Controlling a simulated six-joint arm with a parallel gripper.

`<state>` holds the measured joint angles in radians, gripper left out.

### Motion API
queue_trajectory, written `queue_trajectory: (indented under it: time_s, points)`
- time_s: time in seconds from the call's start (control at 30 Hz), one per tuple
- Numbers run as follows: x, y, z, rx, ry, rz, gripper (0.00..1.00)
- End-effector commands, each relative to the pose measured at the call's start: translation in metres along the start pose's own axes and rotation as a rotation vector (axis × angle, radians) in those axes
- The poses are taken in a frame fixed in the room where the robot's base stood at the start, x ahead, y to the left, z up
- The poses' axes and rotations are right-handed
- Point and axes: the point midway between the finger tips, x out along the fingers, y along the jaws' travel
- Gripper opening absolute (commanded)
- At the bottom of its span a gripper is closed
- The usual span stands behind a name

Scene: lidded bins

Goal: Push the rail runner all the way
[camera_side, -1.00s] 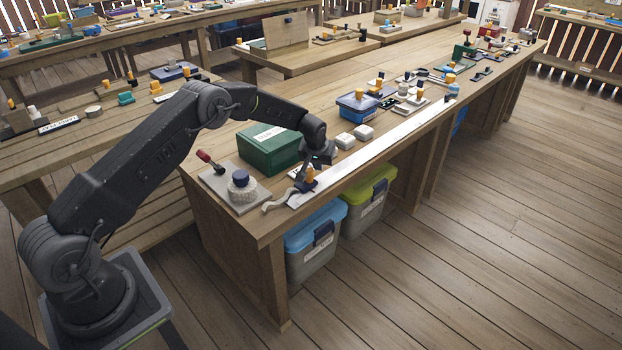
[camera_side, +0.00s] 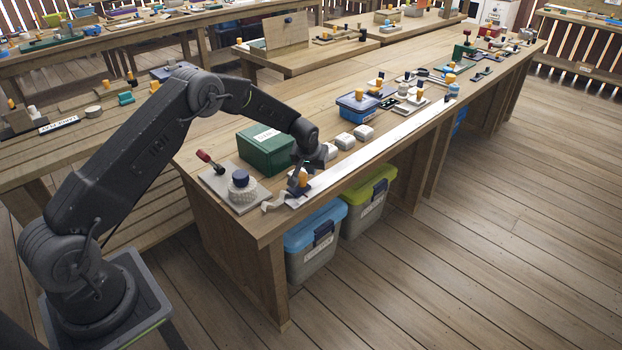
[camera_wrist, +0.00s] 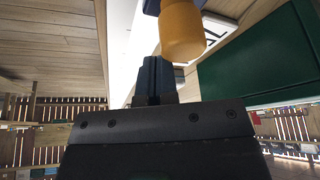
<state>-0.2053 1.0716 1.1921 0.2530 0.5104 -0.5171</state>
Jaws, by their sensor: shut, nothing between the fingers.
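The rail is a long white strip (camera_side: 385,147) along the front edge of the bench. The runner, a dark blue block (camera_side: 298,191) with a yellow knob (camera_side: 301,178), sits near the rail's near left end. In the wrist view the yellow knob (camera_wrist: 182,30) stands just beyond my fingers, and part of a blue piece (camera_wrist: 151,6) shows beside it. My gripper (camera_side: 296,184) is low beside the knob; its fingers also show in the wrist view (camera_wrist: 153,72), shut and empty. I cannot tell whether they touch the runner.
A grey curved lever (camera_side: 274,202) lies by the rail's near end. A green box (camera_side: 268,150) stands behind my gripper. A plate (camera_side: 222,190) with a red-handled lever and a dark-topped knob is to the left. Several small white boxes (camera_side: 345,141) and a blue bin (camera_side: 357,106) stand farther right.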

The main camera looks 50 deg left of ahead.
Motion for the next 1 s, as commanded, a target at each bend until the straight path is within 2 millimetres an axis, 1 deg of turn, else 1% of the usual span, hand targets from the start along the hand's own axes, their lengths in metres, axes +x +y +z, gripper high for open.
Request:
queue_trajectory:
  time_s: [1.0]
  points:
    - [-0.010, -0.015, 0.024, 0.000, -0.001, -0.001, 0.00]
